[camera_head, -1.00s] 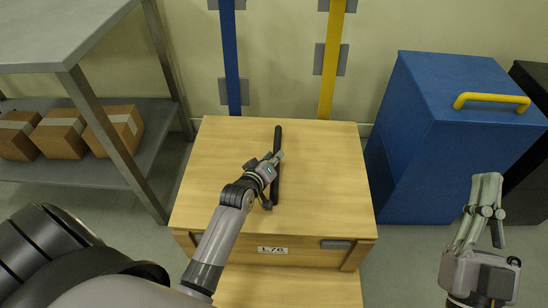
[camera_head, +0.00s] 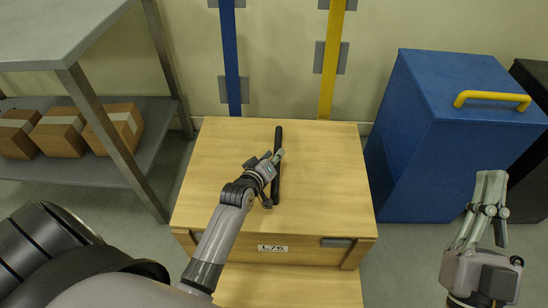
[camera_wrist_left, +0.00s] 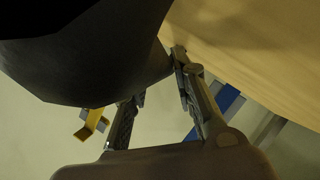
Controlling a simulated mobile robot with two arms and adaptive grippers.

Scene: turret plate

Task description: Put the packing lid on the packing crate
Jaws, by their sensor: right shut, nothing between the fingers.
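The packing lid (camera_head: 223,147) is a light wooden panel with a long black bar handle (camera_head: 277,183) along its middle. It shows as the top of the wooden packing crate (camera_head: 213,246), whose front carries a white label. I cannot tell whether the lid is fully seated. My left gripper (camera_head: 267,165) is at the middle of the handle. In the left wrist view its fingers (camera_wrist_left: 160,80) reach to a large dark shape that hides a fingertip, so its grip on the bar is unclear. My right gripper (camera_head: 492,180) is shut and empty, right of the crate.
A blue box (camera_head: 405,150) with a yellow handle stands right of the crate, beside a black one. A grey shelf (camera_head: 80,165) with several cardboard boxes stands at left. A lower wooden surface (camera_head: 290,288) lies in front. The wall behind has blue and yellow strips.

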